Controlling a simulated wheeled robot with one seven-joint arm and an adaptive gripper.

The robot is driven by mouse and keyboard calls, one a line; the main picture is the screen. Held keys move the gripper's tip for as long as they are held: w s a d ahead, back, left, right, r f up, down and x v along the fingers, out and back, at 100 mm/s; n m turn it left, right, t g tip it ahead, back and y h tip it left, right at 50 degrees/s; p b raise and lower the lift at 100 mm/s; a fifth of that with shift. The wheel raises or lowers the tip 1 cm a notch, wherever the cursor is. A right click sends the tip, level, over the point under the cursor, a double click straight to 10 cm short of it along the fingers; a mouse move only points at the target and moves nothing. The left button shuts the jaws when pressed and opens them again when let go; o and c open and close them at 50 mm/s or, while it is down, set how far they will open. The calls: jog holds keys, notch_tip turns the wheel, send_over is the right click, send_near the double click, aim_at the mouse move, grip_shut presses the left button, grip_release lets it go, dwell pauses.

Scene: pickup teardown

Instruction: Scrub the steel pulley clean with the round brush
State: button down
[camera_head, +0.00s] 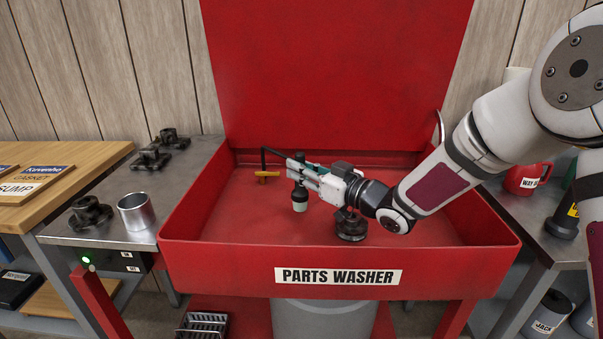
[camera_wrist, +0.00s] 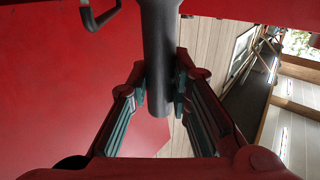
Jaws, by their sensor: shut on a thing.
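My gripper (camera_head: 301,172) is shut on the round brush (camera_head: 300,197), inside the red parts washer. The brush is upright, with a dark handle above and below the fingers and a pale lower end. In the wrist view the jaws (camera_wrist: 160,92) close around a dark cylindrical shaft of the brush (camera_wrist: 158,50). A dark, round, stepped part, which looks like the steel pulley (camera_head: 351,228), stands in the basin to the right of the brush, partly below my wrist. The brush appears apart from it. The brush's tip and the pulley do not show in the wrist view.
The parts washer (camera_head: 240,278) has raised walls and a tall red lid behind. A black spout with a yellow handle (camera_head: 267,174) stands behind the brush. A silver cylinder (camera_head: 136,213) and dark parts (camera_head: 90,213) sit on the left bench. The basin's left floor is clear.

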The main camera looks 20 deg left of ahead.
aim_at(303, 154)
jog(key=shift+r+p, duration=2)
jog(key=shift+r, duration=1.55)
jog(key=shift+d, duration=0.15)
